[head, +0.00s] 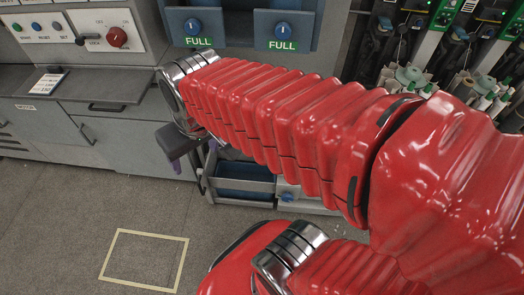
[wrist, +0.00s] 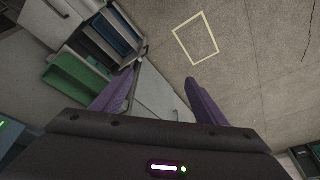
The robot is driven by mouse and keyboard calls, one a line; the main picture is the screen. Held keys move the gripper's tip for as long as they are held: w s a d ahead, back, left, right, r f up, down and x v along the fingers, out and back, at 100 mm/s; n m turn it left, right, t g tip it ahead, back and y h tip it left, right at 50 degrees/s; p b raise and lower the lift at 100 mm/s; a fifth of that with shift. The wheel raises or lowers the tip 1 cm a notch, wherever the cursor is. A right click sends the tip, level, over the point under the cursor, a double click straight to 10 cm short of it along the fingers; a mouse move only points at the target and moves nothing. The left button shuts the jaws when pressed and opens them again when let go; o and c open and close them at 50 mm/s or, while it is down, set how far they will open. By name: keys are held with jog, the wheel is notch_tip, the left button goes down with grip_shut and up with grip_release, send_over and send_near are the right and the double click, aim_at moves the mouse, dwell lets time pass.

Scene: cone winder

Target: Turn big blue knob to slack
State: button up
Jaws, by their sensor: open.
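Two round blue knobs show on blue-grey housings at the top of the head view, one at left (head: 193,26) and one at right (head: 282,29). Each sits above a green FULL label, and their pointer marks look roughly upright. Another blue knob (head: 287,197) shows low on a pale panel under my arm. I cannot tell which is the big one, and no slack mark is readable. My gripper (wrist: 160,77) is open and empty, with its two purple fingers apart. In the head view it hangs below my red arm, left of the low knob and below the FULL knobs.
A panel with coloured buttons and a red rotary switch (head: 117,37) is at top left, above a grey counter (head: 95,85). A blue tray (head: 245,180) is behind my arm. Cone-winding units with spools (head: 410,78) stand at right. A yellow floor outline (head: 145,261) lies in free floor.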

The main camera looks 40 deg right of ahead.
jog(key=w+d+f+m+g, duration=0.1)
jog(key=d+f+m+g, duration=0.15)
jog(key=d+f, duration=0.8)
jog(key=w+d+f+m+g, duration=0.1)
jog(key=d+f+m+g, duration=0.15)
jog(key=d+f, duration=0.8)
jog(key=s+d+f+m+t, duration=0.1)
jog(key=s+d+f, duration=0.15)
jog(key=f, duration=1.05)
jog(key=s+d+f+m, duration=0.2)
jog(key=s+f, duration=0.1)
jog(key=f, duration=1)
jog(key=s+d+f+m+t, duration=0.1)
jog(key=s+d+f, duration=0.15)
jog(key=f, duration=0.95)
jog(key=w+d+f+t+h, duration=0.2)
jog(key=d+f+h, duration=0.1)
jog(key=d+f, duration=0.1)
jog(key=shift+w+d+h, duration=0.3)
jog(key=shift+w+d, duration=0.05)
jog(key=shift+d, duration=0.45)
jog(key=shift+f, duration=0.15)
